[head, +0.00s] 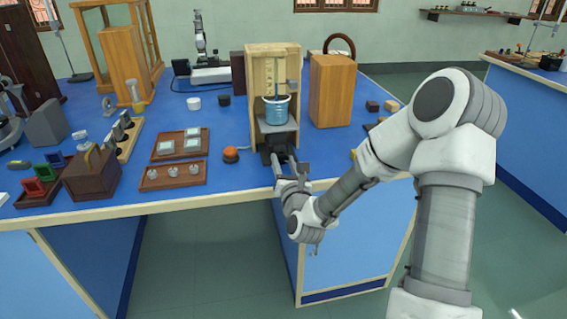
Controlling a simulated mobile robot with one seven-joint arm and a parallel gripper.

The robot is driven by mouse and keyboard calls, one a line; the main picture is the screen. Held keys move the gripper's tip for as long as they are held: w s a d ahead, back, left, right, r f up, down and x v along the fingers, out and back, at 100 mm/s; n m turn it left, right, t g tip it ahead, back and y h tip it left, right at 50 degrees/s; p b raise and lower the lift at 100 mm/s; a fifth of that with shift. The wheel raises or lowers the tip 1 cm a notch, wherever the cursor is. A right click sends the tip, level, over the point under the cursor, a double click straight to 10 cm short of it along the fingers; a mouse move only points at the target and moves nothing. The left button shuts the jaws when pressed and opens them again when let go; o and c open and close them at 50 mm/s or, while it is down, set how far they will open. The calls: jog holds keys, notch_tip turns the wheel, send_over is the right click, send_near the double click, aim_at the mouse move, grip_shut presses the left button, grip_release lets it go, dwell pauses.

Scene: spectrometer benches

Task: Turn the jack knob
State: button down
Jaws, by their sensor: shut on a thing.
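The jack (268,143) is a dark, low device under a grey plate, at the foot of an open wooden housing (262,62) near the bench's front edge. A blue beaker-like vessel (277,110) stands on the plate, with a thin rod hanging down into it. My gripper (281,160) is at the front of the jack, reaching in from the front right. Its jaws are shut on the jack knob, which is small and mostly hidden by the fingers.
Wooden trays (173,186) and a dark wooden box (92,185) lie further left. A tall wooden block (332,90) stands right of the housing.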

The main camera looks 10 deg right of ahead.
jog(key=n+b, duration=0.2)
jog(key=n, duration=0.4)
jog(key=n+b, duration=0.1)
jog(key=n, duration=0.4)
jog(key=shift+n+b, duration=0.4)
dwell(0.4)
jog(key=shift+c, duration=2.1)
grip_release()
